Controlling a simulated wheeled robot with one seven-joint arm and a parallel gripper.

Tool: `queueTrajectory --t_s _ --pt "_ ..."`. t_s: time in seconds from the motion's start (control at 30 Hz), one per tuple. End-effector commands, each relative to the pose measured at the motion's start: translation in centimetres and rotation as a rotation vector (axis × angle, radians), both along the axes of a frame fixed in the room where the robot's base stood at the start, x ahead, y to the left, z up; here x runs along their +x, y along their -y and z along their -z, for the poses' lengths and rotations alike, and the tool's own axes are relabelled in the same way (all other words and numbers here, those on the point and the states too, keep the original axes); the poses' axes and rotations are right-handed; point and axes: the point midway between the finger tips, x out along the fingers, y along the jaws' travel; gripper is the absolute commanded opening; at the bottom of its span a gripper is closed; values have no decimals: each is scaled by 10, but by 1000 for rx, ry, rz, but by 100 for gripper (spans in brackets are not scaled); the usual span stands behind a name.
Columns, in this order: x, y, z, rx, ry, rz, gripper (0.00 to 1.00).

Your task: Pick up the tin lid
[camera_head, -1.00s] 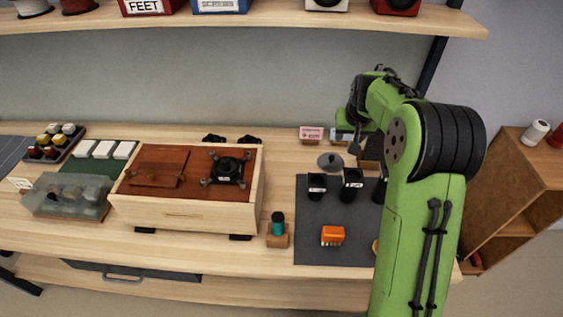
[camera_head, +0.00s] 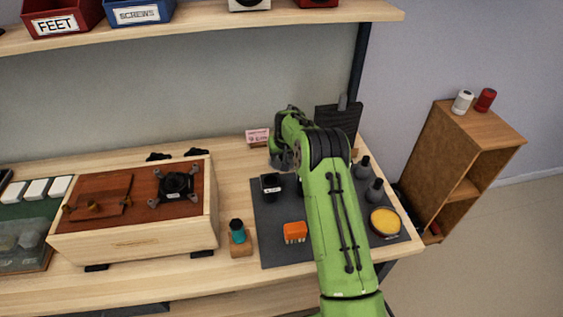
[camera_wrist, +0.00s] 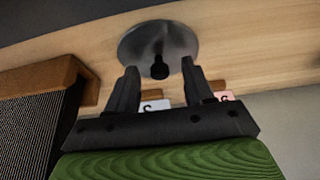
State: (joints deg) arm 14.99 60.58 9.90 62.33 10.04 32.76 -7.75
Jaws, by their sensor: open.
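The tin lid (camera_wrist: 140,42) is a round grey metal disc with a small black knob. It lies on the wooden bench in the wrist view. My gripper (camera_wrist: 159,67) is open and empty, with its two dark fingers pointing at the lid. The knob appears between the fingertips; I cannot tell how far below them it is. In the head view the lid (camera_head: 281,161) shows partly as a grey shape beneath the end of my arm. My gripper's fingers cannot be made out there.
A labelled black cup (camera_head: 271,187) and an orange block (camera_head: 294,232) stand on the dark mat (camera_head: 272,250). Dark bottles (camera_head: 375,190) and a yellow-filled bowl (camera_head: 386,222) are to the right. A wooden box (camera_head: 140,240) stands left. A pink card (camera_head: 257,136) is behind the lid.

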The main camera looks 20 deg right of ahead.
Motion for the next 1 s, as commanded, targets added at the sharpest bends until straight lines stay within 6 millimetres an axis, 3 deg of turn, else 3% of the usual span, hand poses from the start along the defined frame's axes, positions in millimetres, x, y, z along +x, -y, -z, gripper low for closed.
queueTrajectory --t_s 0.23,0.57,0.87,1.0 --pt "2 0 3 0 2 0 52" --pt "2 0 3 0 2 0 2" --pt "2 0 -1 -1 3 0 0" --pt "3 0 -27 -1 6 0 0"
